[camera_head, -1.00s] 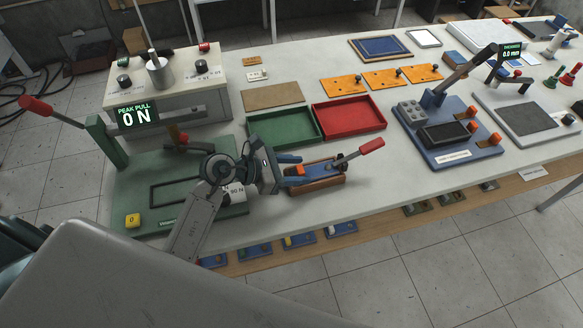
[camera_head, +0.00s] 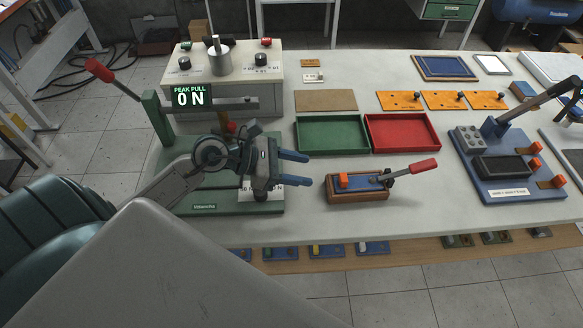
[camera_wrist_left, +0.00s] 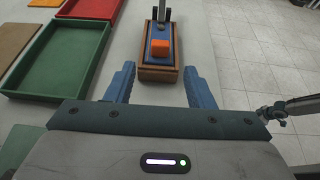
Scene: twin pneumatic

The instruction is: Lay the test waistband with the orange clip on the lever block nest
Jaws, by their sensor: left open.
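My left gripper (camera_head: 293,170) is open and empty above the table, its blue fingers pointing right. A wooden block nest (camera_head: 352,194) with a red-handled lever stands just right of the fingertips. A blue strip with an orange clip (camera_head: 343,180) lies on its top; I cannot tell whether this is the test waistband. In the left wrist view the orange clip (camera_wrist_left: 159,48) and the wooden nest (camera_wrist_left: 160,74) show ahead, between and beyond the open fingers (camera_wrist_left: 160,88). The gripper is apart from them.
A green tray (camera_head: 333,151) and a red tray (camera_head: 436,131) stand behind the nest. A green pull fixture (camera_head: 210,207) lies under my left arm. A blue lever station (camera_head: 503,182) stands at right. The table's front edge is close to the nest; bare table lies around it.

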